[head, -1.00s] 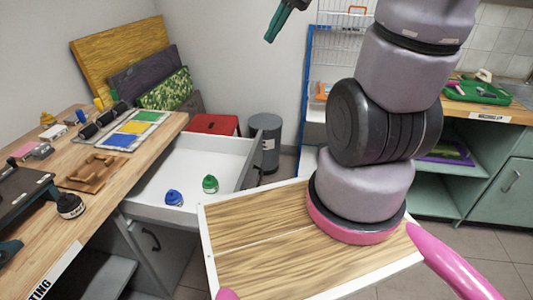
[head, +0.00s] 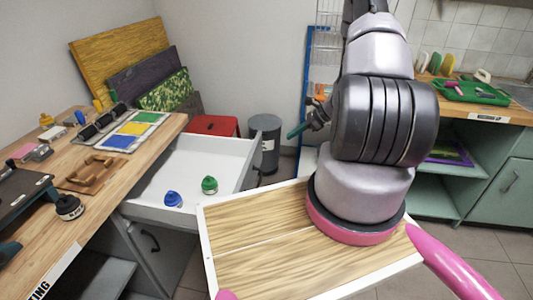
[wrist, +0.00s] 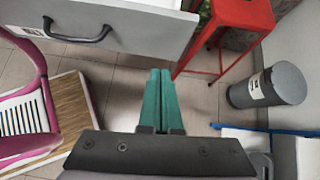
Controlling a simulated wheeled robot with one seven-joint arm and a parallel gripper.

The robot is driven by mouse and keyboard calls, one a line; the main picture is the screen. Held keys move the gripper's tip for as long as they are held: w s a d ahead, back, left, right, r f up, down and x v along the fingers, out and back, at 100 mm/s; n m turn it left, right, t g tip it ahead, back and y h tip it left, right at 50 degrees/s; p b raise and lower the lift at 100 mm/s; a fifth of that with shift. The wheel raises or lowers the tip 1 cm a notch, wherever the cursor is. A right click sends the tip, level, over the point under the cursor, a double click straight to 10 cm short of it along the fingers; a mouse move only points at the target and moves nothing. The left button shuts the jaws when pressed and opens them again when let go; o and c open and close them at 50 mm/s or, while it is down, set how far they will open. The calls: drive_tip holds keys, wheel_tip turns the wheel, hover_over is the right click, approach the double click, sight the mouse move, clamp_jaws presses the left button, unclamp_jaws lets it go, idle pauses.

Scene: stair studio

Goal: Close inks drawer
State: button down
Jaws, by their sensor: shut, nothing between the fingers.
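The inks drawer (head: 160,214) stands pulled out from under the wooden worktop in the head view. A blue ink bottle (head: 173,198) and a green ink bottle (head: 209,185) stand inside it. In the wrist view the drawer front (wrist: 150,28) with its dark handle (wrist: 77,32) fills the upper left. My gripper (head: 292,134) is right of the drawer in the head view, apart from it. Its green fingers (wrist: 160,75) are shut together and empty in the wrist view, pointing past the lower right of the drawer front.
A red stool (head: 213,125) and a grey bin (head: 265,138) stand behind the drawer. The worktop (head: 110,165) at left carries rollers, a colour sheet and a black ink jar (head: 68,207). A green cabinet (head: 505,190) stands at right.

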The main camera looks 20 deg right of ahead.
wheel_tip(320, 180, down, 3)
drive_tip(key=m, duration=0.1)
approach(259, 156)
drive_tip(key=x, duration=0.4)
drive_tip(key=d+f+x, duration=0.1)
drive_tip(key=x, duration=0.1)
drive_tip(key=shift+w+r, duration=0.1)
drive_tip(key=shift+w+a, duration=0.2)
drive_tip(key=shift+a, duration=0.1)
